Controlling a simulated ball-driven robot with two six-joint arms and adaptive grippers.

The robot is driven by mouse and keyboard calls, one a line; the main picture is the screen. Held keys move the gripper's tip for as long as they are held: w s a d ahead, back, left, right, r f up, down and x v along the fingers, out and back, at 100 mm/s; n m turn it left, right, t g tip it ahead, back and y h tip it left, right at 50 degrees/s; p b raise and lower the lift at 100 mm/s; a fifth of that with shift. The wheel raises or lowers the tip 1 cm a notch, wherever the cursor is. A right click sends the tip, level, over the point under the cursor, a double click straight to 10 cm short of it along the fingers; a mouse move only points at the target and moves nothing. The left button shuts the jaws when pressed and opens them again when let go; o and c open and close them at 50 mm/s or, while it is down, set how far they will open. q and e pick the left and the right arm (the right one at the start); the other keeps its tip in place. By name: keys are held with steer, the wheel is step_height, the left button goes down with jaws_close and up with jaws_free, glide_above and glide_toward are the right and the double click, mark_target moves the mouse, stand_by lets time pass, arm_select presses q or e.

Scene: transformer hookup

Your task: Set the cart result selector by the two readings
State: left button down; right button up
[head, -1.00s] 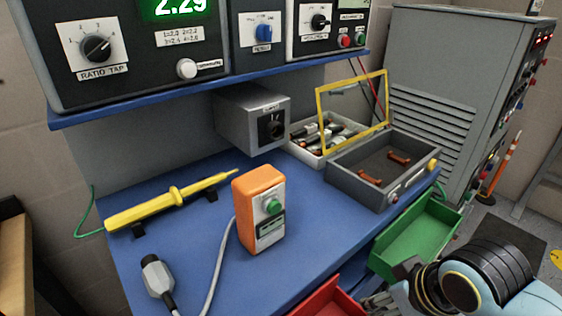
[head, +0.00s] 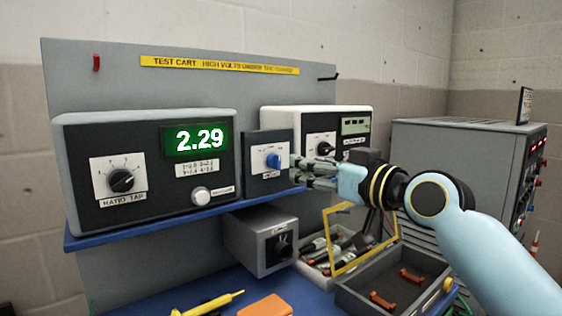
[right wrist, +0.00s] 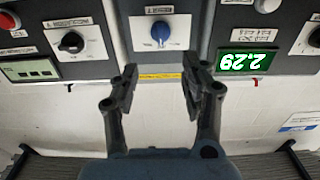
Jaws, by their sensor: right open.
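The result selector is a small dark box with a blue knob (head: 273,161) on a white plate. It sits on the shelf between two meters. The left meter has a green display (head: 195,139) reading 2.29. The right meter has a small grey display (head: 355,125), too small to read. My right gripper (head: 297,170) is open just right of the blue knob in the head view. In the right wrist view, upside down, the blue knob (right wrist: 162,34) lies beyond and between the open fingertips (right wrist: 160,78), apart from them. My left gripper is out of view.
A large grey cabinet (head: 465,165) stands at the right.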

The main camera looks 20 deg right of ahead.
mark_target(279, 158)
steer(key=p+x, duration=0.1)
steer(key=x, duration=0.8)
steer(key=shift+w+a+f, duration=0.1)
steer(key=shift+w, duration=0.1)
jaws_close()
steer(key=shift+m, duration=0.4)
steer(key=shift+w+d+f+m+p, duration=0.15)
steer(key=shift+m+p, duration=0.65)
steer(key=shift+m, duration=1.2)
steer(key=shift+s+d+m+p, duration=0.15)
steer(key=shift+m+p, duration=0.65)
steer(key=shift+m, duration=1.2)
steer(key=shift+w, duration=0.1)
